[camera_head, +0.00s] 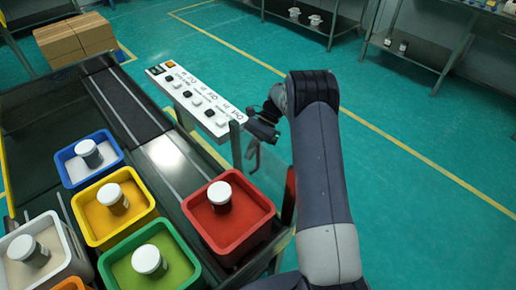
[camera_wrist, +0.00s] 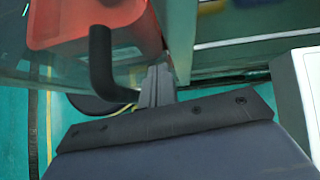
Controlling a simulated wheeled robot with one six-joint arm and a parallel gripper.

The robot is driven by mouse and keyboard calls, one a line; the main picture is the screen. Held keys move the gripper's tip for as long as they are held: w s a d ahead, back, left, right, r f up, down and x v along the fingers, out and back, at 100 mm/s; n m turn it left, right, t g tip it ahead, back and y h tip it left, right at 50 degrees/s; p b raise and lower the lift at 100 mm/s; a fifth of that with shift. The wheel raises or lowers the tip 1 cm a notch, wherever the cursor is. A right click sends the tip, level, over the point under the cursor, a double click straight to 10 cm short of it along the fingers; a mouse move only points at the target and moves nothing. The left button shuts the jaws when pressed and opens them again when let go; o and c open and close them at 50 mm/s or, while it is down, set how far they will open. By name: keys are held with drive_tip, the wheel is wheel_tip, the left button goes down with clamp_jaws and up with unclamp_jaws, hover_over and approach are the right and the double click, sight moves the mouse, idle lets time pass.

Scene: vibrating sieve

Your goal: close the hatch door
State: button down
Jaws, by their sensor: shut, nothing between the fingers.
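The hatch door appears as a clear panel with a grey edge. In the wrist view its black curved handle (camera_wrist: 102,62) stands in front of a red bin, just left of my gripper (camera_wrist: 157,75). My gripper's grey fingers are together and empty. They point toward the panel beside the handle; I cannot tell whether they touch it. In the head view my gripper (camera_head: 254,142) is by the right side of the machine, below the end of the button panel. The door is hard to make out there, partly hidden by my arm.
A red bin (camera_head: 246,235) holding a white-lidded jar stands at the machine's near right. Blue (camera_head: 66,176), yellow (camera_head: 94,236) and green (camera_head: 184,279) bins stand left of it. A white button panel (camera_head: 208,118) runs along the machine's side. Open green floor lies to the right.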

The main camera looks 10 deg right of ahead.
drive_tip(key=shift+s+a+n, duration=0.1)
drive_tip(key=shift+a+n, duration=0.1)
drive_tip(key=shift+n, duration=0.1)
drive_tip(key=shift+s+g, duration=0.1)
drive_tip(key=shift+g, duration=0.2)
drive_tip(key=v, duration=1.1)
drive_tip(key=shift+b, duration=0.3)
drive_tip(key=x, duration=1)
